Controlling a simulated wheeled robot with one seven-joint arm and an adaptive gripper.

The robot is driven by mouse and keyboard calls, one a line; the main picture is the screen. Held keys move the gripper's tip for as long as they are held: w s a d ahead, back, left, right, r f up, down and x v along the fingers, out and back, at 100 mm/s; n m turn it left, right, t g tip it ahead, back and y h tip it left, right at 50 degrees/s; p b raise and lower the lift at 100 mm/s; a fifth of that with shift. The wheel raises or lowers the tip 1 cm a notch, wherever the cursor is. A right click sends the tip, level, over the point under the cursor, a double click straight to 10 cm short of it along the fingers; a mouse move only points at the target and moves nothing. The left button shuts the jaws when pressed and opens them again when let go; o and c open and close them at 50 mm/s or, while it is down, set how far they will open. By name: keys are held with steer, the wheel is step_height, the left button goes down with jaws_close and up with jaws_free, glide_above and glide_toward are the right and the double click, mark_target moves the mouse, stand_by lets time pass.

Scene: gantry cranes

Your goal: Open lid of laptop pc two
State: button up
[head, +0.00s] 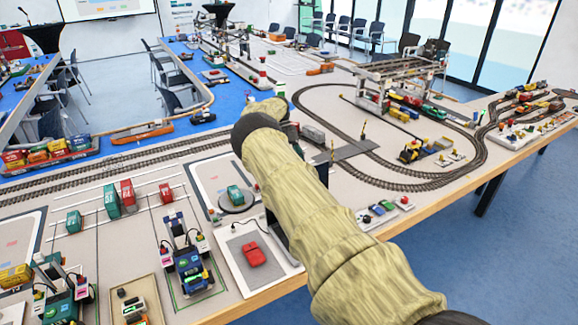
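I cannot make out a laptop, or its lid, for certain in the head view. My arm, in a tan ribbed covering, reaches from the lower right up to a bend over the middle of the table and hides what lies behind it. My gripper is not visible. A dark shape (276,232) shows at the left edge of my arm, beside a grey pad; too little of it shows to tell what it is.
The long table (440,205) carries model railway tracks, a white gantry crane (397,72) and several small vehicles. A red model car (254,254) sits on the grey pad (262,279) left of my arm. Blue floor (500,255) is clear at the right. Chairs stand behind.

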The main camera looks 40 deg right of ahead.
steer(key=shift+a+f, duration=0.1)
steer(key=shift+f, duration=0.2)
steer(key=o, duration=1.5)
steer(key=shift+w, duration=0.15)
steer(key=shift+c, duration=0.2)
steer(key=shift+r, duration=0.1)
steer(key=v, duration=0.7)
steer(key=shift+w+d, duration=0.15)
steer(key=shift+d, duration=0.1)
